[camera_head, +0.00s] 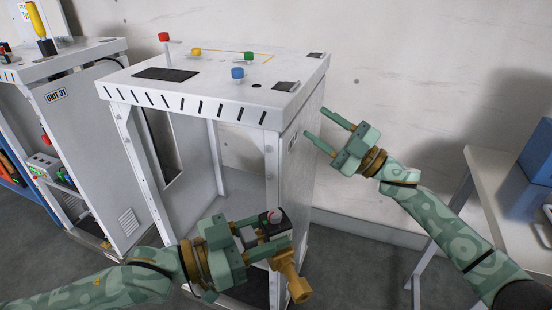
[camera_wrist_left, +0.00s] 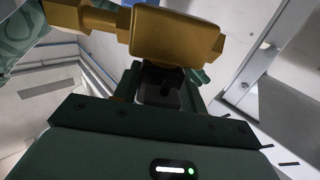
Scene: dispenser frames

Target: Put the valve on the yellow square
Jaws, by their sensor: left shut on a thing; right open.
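The valve (camera_head: 290,275) has a brass body and a dark top part with a red-and-white dial. My left gripper (camera_head: 272,238) is shut on it, in front of the near right post of the white frame. In the left wrist view, the valve's brass body (camera_wrist_left: 172,35) lies across the jaws. The yellow square (camera_head: 272,56) is a thin outline at the back of the white frame's top, partly hidden behind the knobs. My right gripper (camera_head: 322,127) is open and empty, to the right of the frame.
The white frame's top (camera_head: 215,85) carries red (camera_head: 164,37), yellow (camera_head: 196,52), blue (camera_head: 238,73) and green (camera_head: 249,56) knobs and dark pads. A second frame (camera_head: 85,110) marked UNIT 31 stands left. A table (camera_head: 490,165) with a blue box (camera_head: 537,160) stands right.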

